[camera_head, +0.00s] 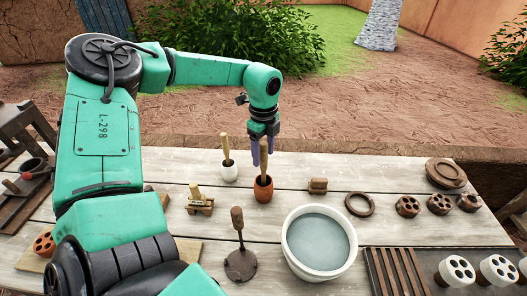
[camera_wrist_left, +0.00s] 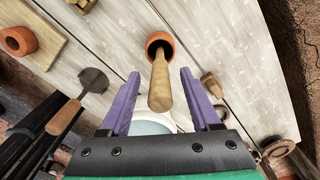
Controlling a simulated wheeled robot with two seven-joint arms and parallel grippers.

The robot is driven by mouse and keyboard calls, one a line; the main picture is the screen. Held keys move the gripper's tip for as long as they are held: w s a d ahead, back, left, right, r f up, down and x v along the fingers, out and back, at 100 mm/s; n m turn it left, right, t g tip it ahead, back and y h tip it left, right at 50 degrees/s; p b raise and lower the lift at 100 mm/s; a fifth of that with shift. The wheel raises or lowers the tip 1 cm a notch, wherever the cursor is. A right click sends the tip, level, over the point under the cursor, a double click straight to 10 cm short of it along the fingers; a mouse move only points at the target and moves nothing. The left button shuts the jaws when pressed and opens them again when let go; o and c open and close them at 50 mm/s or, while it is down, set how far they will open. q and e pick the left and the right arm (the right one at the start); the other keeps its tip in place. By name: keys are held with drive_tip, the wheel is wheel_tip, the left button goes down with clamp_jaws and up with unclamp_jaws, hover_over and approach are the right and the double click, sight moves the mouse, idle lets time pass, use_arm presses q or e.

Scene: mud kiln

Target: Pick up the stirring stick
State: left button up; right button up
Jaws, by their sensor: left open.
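A wooden stick (camera_head: 264,162) stands upright in a small terracotta pot (camera_head: 264,191) on the table; I take it to be the stirring stick. In the left wrist view the stick (camera_wrist_left: 160,85) rises from the orange pot (camera_wrist_left: 158,39) toward the camera. My left gripper (camera_head: 262,152) is above the pot, pointing down. Its purple fingers (camera_wrist_left: 160,74) are open, one on each side of the stick, with gaps visible on both sides. A similar stick (camera_head: 225,146) stands in a white pot (camera_head: 229,172) to the left. My right gripper is not in view.
A white basin of water (camera_head: 287,250) stands in front of the terracotta pot. A round-bladed tool (camera_head: 240,264) lies to its left, with a small wooden piece (camera_head: 199,200) nearby. A ring (camera_head: 359,205) and several holed clay pieces (camera_head: 407,206) are to the right.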

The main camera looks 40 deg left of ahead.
use_arm(q)
clamp_jaws()
drive_tip(key=shift+r, duration=0.1)
